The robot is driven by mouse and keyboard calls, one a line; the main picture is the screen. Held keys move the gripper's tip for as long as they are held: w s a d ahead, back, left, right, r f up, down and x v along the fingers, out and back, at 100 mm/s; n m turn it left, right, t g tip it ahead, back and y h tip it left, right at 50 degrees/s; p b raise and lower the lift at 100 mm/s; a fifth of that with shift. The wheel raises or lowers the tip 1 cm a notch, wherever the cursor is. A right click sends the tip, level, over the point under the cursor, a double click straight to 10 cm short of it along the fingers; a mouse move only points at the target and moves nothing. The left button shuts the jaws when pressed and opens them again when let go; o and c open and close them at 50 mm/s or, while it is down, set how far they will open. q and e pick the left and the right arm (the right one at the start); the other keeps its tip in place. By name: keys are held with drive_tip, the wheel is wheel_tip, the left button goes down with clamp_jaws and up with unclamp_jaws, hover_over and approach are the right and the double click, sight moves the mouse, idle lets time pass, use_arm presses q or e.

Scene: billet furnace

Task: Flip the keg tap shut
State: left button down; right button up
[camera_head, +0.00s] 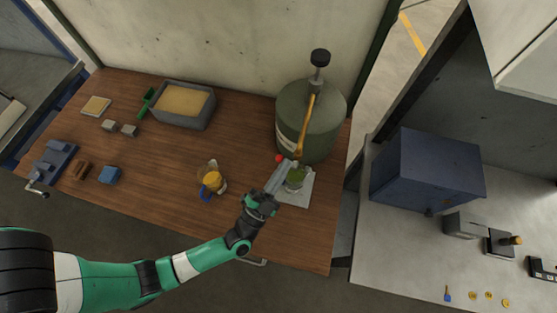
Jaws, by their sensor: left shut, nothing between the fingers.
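The keg (297,112) is a dark green drum at the back right of the wooden table. A black-topped pump (320,59) stands on it, and an amber hose (307,120) runs down its front. A small red piece (280,158), which looks like the tap's handle, shows at the hose's lower end. My left gripper (282,170) is shut and empty, with its tips close to the red piece. I cannot tell whether they touch. The tap's body is mostly hidden. A green cup (295,179) is right beside the gripper. My right gripper is not in view.
The cup stands on a pale grey square tray (306,192). A jug (212,178) with amber contents stands left of the gripper. A grey bin (184,105) and small blocks lie further left. A blue box (427,170) is on the right-hand bench.

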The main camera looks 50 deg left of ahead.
use_arm(q)
drive_tip(key=shift+s+a+f+n+g+y+b, duration=0.15)
drive_tip(key=shift+f+n+g+y+b, duration=0.25)
drive_tip(key=shift+n+y+b, duration=1.35)
drive_tip(key=shift+s+a+f+n+g+y+b, duration=0.15)
drive_tip(key=shift+f+n+g+y+b, duration=0.3)
drive_tip(key=shift+n+y, duration=1.5)
drive_tip(key=shift+s+a+f+n+g+y+b, duration=0.15)
drive_tip(key=shift+f+n+g+y+b, duration=0.55)
drive_tip(key=shift+n, duration=2.2)
drive_tip(key=shift+w+r+t+b, duration=0.1)
drive_tip(key=shift+r+t+b, duration=0.2)
drive_tip(key=shift+b, duration=0.2)
wheel_tip(320, 180, up, 5)
drive_tip(key=p, duration=0.6)
drive_tip(key=b+v, duration=0.4)
drive_tip(key=v, duration=0.7)
drive_tip(key=shift+f, duration=0.2)
